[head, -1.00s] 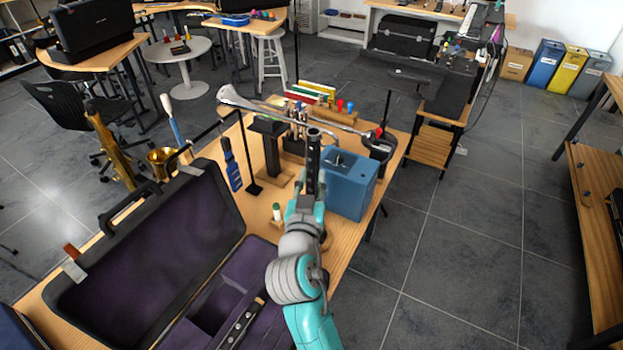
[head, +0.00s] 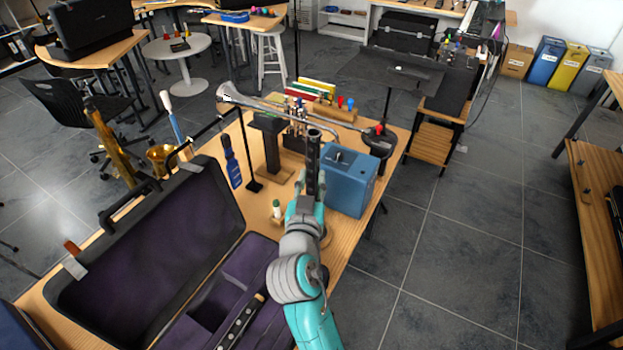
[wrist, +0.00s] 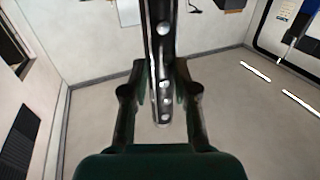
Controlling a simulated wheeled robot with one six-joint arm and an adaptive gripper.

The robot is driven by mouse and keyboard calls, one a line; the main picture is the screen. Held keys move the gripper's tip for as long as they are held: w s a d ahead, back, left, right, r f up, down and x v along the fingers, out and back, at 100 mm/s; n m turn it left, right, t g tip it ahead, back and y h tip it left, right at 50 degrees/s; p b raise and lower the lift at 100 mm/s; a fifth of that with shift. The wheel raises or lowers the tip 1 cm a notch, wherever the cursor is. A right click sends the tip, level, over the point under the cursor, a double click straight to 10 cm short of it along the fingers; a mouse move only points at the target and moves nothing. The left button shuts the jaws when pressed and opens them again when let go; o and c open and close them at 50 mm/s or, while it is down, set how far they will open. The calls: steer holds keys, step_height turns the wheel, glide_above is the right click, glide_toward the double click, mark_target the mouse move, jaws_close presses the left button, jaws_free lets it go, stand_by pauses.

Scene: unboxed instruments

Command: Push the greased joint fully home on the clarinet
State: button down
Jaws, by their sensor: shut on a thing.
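A black clarinet joint (head: 313,158) with a round open top stands upright beside the blue box, held by my gripper (head: 309,184). In the wrist view the joint (wrist: 161,40), with silver keys or rings, runs between the two fingers of my gripper (wrist: 160,80), which is shut on it. The joint's lower end and any connection to another part are hidden by my arm in the head view. Another black piece with silver keys (head: 238,325) lies in the open purple-lined case (head: 140,255). A small tube with a green cap (head: 277,208) stands on the table.
A blue box (head: 350,185) stands close to the right of the joint. A silver brass instrument (head: 262,103) on a dark stand lies behind it. Clear floor (head: 450,260) lies to the right.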

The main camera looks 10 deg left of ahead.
steer(key=shift+f, duration=0.95)
stand_by(1.2)
steer(key=c, duration=0.8)
jaws_free()
steer(key=shift+r, duration=0.15)
steer(key=shift+s, duration=0.15)
steer(key=shift+s, duration=0.2)
steer(key=shift+s+d, duration=0.1)
steer(key=shift+s, duration=2.55)
steer(key=shift+r, duration=0.1)
